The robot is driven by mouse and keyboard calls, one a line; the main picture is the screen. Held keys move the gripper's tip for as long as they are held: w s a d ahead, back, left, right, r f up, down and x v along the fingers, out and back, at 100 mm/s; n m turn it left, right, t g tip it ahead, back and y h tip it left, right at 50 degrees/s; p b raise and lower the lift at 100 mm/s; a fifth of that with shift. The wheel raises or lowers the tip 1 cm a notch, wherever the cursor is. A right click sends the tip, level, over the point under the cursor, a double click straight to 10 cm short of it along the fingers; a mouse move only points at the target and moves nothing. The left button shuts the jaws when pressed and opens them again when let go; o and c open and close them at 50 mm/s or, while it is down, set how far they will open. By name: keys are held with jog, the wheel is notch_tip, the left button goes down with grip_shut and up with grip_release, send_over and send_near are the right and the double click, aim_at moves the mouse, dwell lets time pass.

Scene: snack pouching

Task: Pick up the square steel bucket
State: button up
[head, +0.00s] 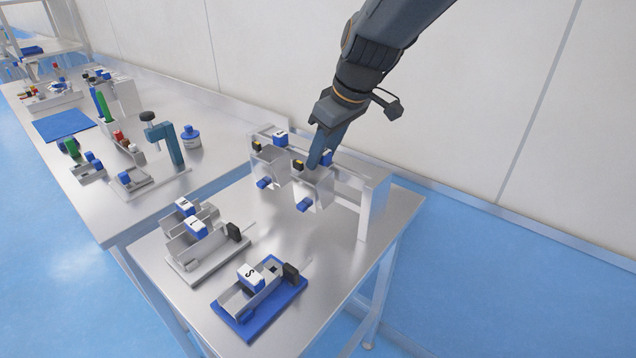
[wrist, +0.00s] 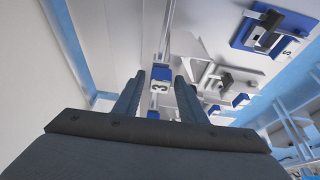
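Two square steel buckets hang side by side on the front of a steel rack, a left one (head: 268,165) and a right one (head: 312,188). Each has a yellow-and-black piece at its top and a blue piece low on its front. I cannot tell which one the task names. My gripper (head: 319,160) points down at the top of the right bucket and partly covers it. In the wrist view my gripper (wrist: 160,80) has its fingers apart, with a blue-and-white block marked 3 (wrist: 160,84) showing between them. Contact with the bucket cannot be made out.
The steel rack (head: 376,205) stands at the table's back right. In front are a grey tray stand (head: 200,268) and a blue-based stand (head: 258,318). A second bench at left holds a blue-green clamp press (head: 167,140), a blue-capped jar (head: 190,137) and a blue mat (head: 65,125).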

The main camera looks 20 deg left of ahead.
grip_shut()
jog(key=shift+r, duration=0.1)
jog(key=shift+w+r+b, duration=0.1)
jog(key=shift+r+b, duration=0.2)
jog(key=shift+r, duration=0.2)
notch_tip(320, 180, up, 2)
jog(key=shift+r+b, duration=0.2)
jog(key=shift+b, duration=0.35)
jog(key=s+d+b, duration=0.2)
jog(key=s+d, duration=0.1)
jog(key=d, duration=0.5)
jog(key=s+d+b, duration=0.2)
jog(key=s+d, duration=0.1)
jog(key=d, duration=0.6)
jog(key=shift+s+b, duration=0.2)
jog(key=shift+b, duration=0.1)
